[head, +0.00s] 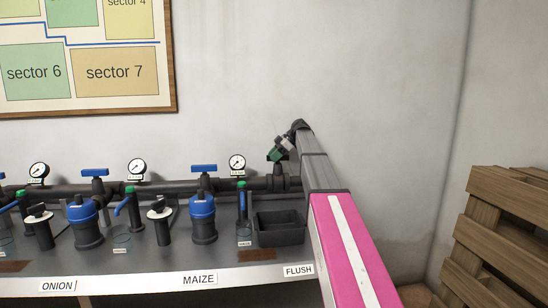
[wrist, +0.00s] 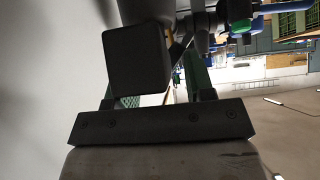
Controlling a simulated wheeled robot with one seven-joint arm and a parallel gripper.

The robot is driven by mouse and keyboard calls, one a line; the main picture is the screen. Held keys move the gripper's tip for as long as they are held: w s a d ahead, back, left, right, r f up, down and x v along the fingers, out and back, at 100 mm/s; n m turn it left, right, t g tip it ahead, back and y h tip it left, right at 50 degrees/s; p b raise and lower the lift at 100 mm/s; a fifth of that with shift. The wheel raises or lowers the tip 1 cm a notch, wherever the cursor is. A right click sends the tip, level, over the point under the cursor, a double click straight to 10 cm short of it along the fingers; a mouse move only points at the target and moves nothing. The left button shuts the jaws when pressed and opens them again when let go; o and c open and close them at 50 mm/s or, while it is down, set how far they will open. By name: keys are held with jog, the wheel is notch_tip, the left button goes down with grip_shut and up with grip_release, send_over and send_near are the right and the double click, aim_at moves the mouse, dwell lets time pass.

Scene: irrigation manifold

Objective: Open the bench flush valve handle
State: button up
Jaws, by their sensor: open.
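My gripper (head: 279,150) is at the right end of the bench pipe in the head view, just above a dark upright valve stem (head: 279,182). Its green fingers stand apart in the wrist view (wrist: 160,90). The flush valve handle cannot be made out clearly; the gripper covers the top of that stem. A dark square block (wrist: 137,62) overlaps the left finger in the wrist view; I cannot tell what it is or whether it touches. A "FLUSH" label (head: 298,271) is on the bench front edge.
A dark open bin (head: 280,236) stands on the bench (head: 150,271) below the gripper. To its left are a green-capped tap (head: 242,187), a gauge (head: 237,162) and blue filters (head: 203,218). The wall is close behind; wooden pallets (head: 500,225) stand at right.

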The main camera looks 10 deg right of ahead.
jog(key=v, duration=1)
jog(key=shift+d+r, duration=0.25)
jog(key=shift+r, duration=0.1)
jog(key=shift+r, duration=1.6)
